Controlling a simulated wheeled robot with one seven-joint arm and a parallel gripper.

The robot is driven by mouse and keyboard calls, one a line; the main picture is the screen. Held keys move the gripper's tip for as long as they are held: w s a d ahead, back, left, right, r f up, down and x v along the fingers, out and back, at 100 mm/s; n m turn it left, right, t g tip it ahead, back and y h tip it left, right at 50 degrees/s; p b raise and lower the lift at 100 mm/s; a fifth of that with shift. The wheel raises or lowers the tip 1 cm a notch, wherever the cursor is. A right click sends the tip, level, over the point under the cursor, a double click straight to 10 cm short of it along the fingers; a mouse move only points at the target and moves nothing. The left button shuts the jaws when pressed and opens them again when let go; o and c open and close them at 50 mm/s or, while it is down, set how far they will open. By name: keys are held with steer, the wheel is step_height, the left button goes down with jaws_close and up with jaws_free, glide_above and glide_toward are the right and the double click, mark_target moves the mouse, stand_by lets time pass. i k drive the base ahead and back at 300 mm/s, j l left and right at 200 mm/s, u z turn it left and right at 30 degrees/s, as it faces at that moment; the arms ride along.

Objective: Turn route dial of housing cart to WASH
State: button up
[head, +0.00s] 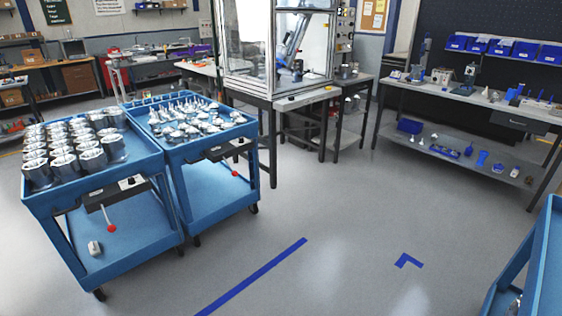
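The likely housing cart (66,203) is a blue cart at the left, with rows of silver cylindrical housings (75,140) on its top tray. A dark box on its near side carries a small black dial (131,182) on a pale plate. The dial's pointer and its lettering are too small to read, so I cannot tell its setting. Below the box hangs a lever with a red knob (111,228). My gripper is not in view.
A second blue cart (217,158) with small metal parts stands close on the right, with a similar box and red-knobbed lever. A glass enclosure (280,45) stands behind. Open grey floor (330,215) lies in front. Another blue cart (540,265) cuts into the lower right.

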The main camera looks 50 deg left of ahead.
mark_target(131, 181)
steer(key=u, duration=2.9)
steer(key=i, duration=1.25)
steer(key=i+l, duration=0.1)
steer(key=i, duration=1.2)
steer(key=j+u, duration=0.05)
